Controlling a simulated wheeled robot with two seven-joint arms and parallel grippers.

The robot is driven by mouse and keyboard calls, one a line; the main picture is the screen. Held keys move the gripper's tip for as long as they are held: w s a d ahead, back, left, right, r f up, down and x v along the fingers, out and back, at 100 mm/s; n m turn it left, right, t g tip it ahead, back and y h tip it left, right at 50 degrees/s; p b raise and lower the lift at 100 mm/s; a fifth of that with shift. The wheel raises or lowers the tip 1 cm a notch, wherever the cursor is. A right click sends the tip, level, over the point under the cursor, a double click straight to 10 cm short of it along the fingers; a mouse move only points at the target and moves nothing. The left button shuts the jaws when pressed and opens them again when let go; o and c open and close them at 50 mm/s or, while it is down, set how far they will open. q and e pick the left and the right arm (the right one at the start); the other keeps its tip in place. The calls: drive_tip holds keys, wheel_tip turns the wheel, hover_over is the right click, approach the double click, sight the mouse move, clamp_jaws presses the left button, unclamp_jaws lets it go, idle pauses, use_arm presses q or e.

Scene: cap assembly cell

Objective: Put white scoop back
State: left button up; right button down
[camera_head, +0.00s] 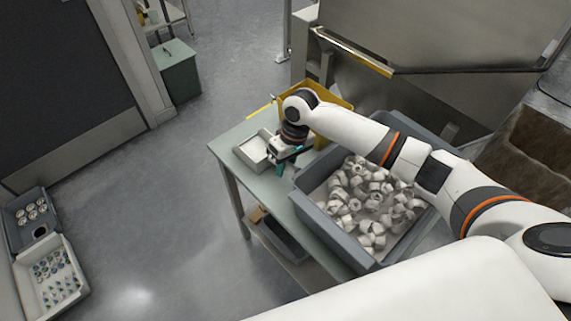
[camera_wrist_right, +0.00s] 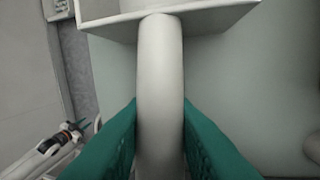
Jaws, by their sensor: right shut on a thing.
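The white scoop (camera_head: 254,153) is at the left end of the pale green table in the head view, a box-like body with its open side up. My right gripper (camera_head: 282,164) is beside it. In the right wrist view the teal fingers (camera_wrist_right: 160,145) are shut on the scoop's thick white handle (camera_wrist_right: 160,75), one on each side. The scoop body (camera_wrist_right: 215,18) shows at the top of that view. I cannot tell whether the scoop touches the table. What looks like my left gripper (camera_wrist_right: 75,130) shows small at the lower left of the wrist view; its jaws are unclear.
A grey bin (camera_head: 312,213) full of white ring-like parts stands on the table (camera_head: 229,148) to the right. A yellow bin (camera_head: 333,96) is behind my right wrist, partly hidden. Crates with small parts (camera_head: 50,285) lie at the far left. The floor between is clear.

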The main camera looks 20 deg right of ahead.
drive_tip(key=c, duration=1.2)
unclamp_jaws()
drive_tip(key=v, duration=1.2)
drive_tip(key=shift+r, duration=0.1)
